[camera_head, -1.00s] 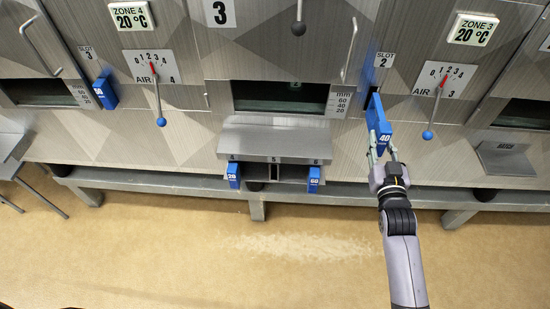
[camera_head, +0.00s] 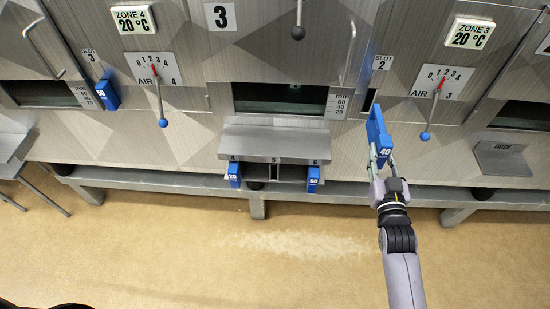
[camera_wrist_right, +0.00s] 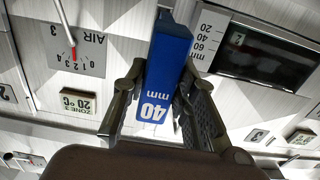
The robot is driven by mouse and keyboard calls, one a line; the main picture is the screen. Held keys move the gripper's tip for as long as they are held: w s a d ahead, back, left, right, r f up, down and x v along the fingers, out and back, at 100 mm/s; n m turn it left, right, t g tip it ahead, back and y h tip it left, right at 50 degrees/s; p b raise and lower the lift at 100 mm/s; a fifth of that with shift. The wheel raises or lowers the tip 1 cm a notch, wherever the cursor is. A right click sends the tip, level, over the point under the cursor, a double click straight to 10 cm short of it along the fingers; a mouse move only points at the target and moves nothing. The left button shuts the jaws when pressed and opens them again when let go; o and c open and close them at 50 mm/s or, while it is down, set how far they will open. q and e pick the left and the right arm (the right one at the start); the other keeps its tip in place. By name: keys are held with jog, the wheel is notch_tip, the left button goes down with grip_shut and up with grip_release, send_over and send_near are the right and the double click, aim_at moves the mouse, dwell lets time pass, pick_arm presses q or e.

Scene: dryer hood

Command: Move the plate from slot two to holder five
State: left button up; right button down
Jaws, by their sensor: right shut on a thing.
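The blue plate marked 40 (camera_head: 379,137) is held by my right gripper (camera_head: 382,158) in front of the machine, below the slot 2 label (camera_head: 383,62). The dark opening of slot two (camera_head: 370,97) shows clear above the plate. In the right wrist view my right gripper (camera_wrist_right: 165,105) has its fingers on both sides of the plate's blue end (camera_wrist_right: 165,75). The holder shelf (camera_head: 276,141) has holders 4, 5 and 6. Holder five (camera_head: 274,171), in the middle, looks empty. My left gripper is not in view.
Another blue plate (camera_head: 107,93) is in slot 3. A lever with a blue knob (camera_head: 425,135) hangs right of the held plate. Open floor lies in front.

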jog(key=s+p, duration=0.1)
jog(key=s, duration=0.2)
jog(key=s+p, duration=0.1)
jog(key=s, duration=0.2)
jog(key=shift+s+d+r, duration=0.1)
jog(key=shift+r, duration=0.1)
jog(key=s+p, duration=0.1)
jog(key=s, duration=0.2)
